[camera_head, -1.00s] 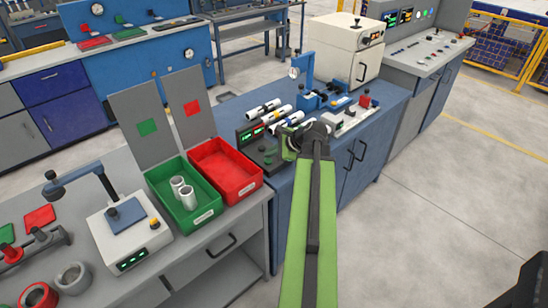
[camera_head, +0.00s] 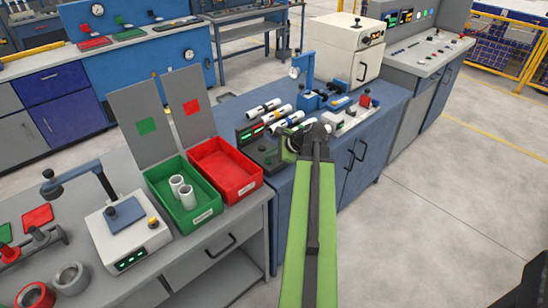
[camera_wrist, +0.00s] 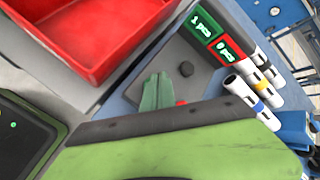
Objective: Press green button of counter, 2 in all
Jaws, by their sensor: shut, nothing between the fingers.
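The counter (camera_head: 250,136) stands on the blue bench, with lit displays above a dark grey base. In the wrist view, its green display (camera_wrist: 204,24) appears to read 1 and its red display (camera_wrist: 228,48) appears to read 0. A black knob (camera_wrist: 186,69) and a red button (camera_wrist: 181,102) show on the base. The green button is not seen; my fingers cover part of the base. My gripper (camera_head: 289,146) is shut and empty over the base, its green fingers (camera_wrist: 158,80) close together beside the red button. Contact cannot be told.
A green bin (camera_head: 196,211) with two upright white pipes and an empty red bin (camera_head: 240,188) stand left of the counter. Several white pipes (camera_head: 275,115) lie behind it. A blue fixture (camera_head: 311,98) and a white cabinet (camera_head: 345,55) are farther right.

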